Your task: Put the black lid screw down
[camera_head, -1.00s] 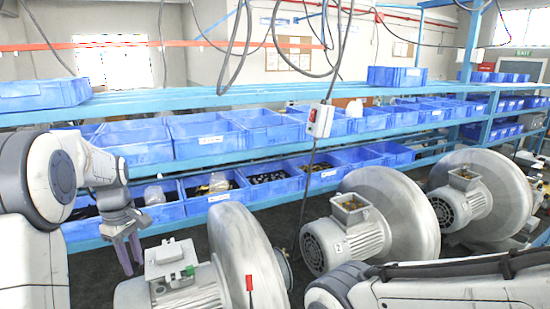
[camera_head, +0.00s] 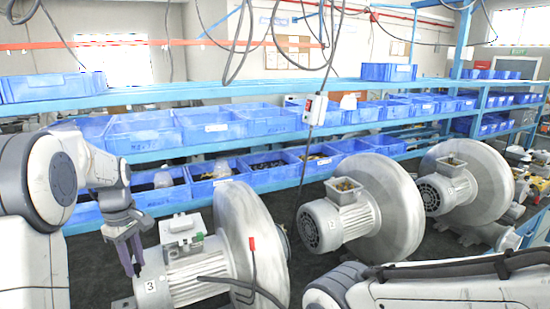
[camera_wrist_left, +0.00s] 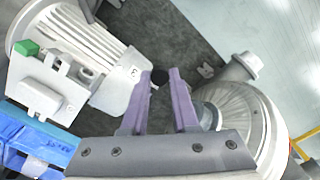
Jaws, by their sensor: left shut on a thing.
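My left gripper (camera_head: 134,262) points down at the left of the head view, close to the end of the motor of the blower marked 3 (camera_head: 185,272). Its purple fingers are shut on a small black piece, which looks like the black lid screw (camera_wrist_left: 159,77), held at the fingertips in the left wrist view. The screw is tiny and dark in the head view. My right gripper is out of view; only my right arm shows.
Two more blowers (camera_head: 345,215) (camera_head: 462,182) stand to the right on the dark bench. Blue bins (camera_head: 215,188) fill the shelves behind. A grey control box (camera_head: 315,110) hangs on a cable.

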